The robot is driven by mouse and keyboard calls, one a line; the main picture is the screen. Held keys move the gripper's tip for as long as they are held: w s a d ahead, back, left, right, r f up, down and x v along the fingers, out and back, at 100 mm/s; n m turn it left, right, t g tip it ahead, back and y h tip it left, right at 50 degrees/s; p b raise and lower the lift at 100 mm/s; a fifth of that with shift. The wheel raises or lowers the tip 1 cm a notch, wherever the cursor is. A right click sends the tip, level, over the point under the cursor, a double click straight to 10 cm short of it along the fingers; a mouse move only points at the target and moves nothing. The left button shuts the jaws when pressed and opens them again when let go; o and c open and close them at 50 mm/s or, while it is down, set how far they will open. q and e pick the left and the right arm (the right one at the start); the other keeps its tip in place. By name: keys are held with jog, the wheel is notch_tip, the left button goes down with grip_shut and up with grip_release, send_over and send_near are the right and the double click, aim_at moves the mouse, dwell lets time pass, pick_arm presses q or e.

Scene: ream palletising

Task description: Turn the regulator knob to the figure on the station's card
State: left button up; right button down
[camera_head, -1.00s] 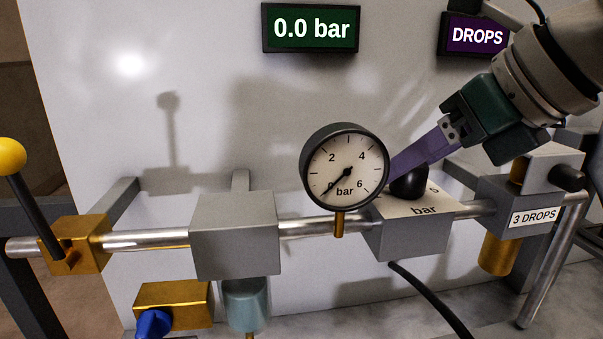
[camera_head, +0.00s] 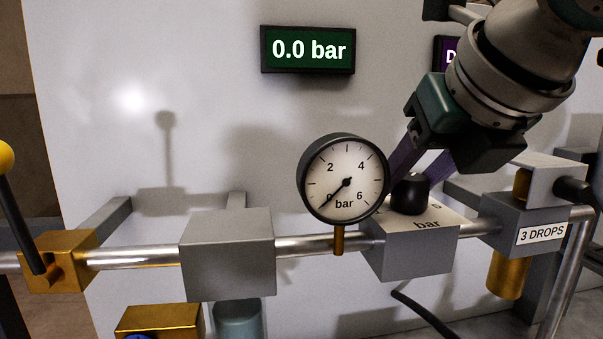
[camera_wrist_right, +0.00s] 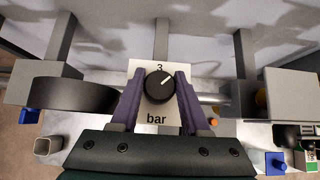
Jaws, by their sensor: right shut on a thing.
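The black regulator knob (camera_head: 410,195) stands on the grey regulator block (camera_head: 412,255), whose pale top is marked "bar". My right gripper (camera_head: 420,170) comes down from the upper right with its purple fingers on the knob. In the right wrist view the knob (camera_wrist_right: 160,87) sits between both fingers, with its white pointer line toward the upper right; a "3" is printed above it. The other scale figures are mostly hidden. The round gauge (camera_head: 345,178) needle points at 0. The green display (camera_head: 308,49) reads 0.0 bar. No card with a pressure figure is readable. My left gripper is out of view.
A "3 DROPS" label (camera_head: 542,233) is on the block at the right. The gauge stands close left of my fingers. A brass valve block (camera_head: 62,262) with a yellow-topped lever is at the far left. A purple display (camera_head: 447,52) is partly hidden by my arm.

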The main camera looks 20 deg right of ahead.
jog(key=shift+c, duration=1.9)
grip_release()
